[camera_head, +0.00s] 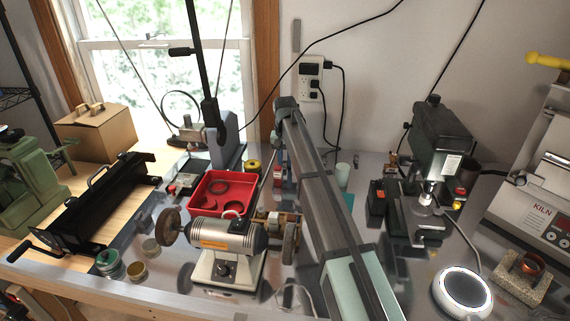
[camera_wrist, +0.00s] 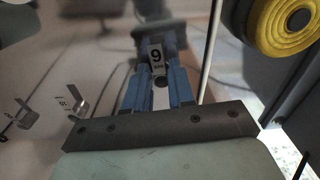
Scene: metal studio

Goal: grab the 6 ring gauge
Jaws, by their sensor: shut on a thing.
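My gripper (camera_wrist: 159,74) has blue fingers shut on a small ring gauge (camera_wrist: 157,56) with a white tag in the wrist view. In the head view my arm covers much of the gripper area, and the held gauge cannot be made out.
A yellow roll (camera_wrist: 284,22) is close by at upper right in the wrist view. In the head view a red tray (camera_head: 214,207) and a bench grinder (camera_head: 228,248) stand left of my arm. A dark drill press (camera_head: 440,140) and a kiln (camera_head: 541,180) stand right.

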